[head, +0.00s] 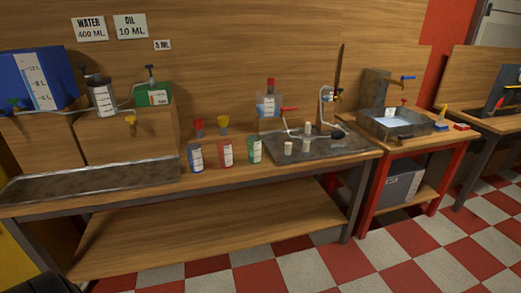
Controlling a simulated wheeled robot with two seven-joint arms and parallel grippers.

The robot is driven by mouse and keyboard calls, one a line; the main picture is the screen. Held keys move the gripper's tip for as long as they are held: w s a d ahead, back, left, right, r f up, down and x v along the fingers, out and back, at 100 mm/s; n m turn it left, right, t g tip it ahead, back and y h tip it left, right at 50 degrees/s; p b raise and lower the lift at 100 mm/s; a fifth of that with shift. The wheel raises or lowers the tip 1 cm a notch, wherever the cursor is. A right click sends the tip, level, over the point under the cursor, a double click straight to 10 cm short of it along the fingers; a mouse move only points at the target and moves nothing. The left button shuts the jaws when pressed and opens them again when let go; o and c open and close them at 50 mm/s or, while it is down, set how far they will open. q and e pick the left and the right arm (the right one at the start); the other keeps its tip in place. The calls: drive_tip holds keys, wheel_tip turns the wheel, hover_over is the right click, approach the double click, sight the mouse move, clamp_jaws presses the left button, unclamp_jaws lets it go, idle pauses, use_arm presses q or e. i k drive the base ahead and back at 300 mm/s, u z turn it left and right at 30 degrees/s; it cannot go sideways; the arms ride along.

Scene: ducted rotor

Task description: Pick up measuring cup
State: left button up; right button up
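Neither of my grippers shows in the head view.
A blue tank (45,75), a green container (153,94) and a long metal trough (90,184) are at left. A dark metal plate (325,147) with fittings and a sink (398,124) are at right. The checkered floor (330,262) in front is clear.

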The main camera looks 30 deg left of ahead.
sight(224, 145)
drive_tip(key=z, duration=0.3)
drive_tip(key=i, duration=0.9)
drive_tip(key=u, duration=0.55)
drive_tip(key=i, duration=0.9)
drive_tip(key=u, duration=0.65)
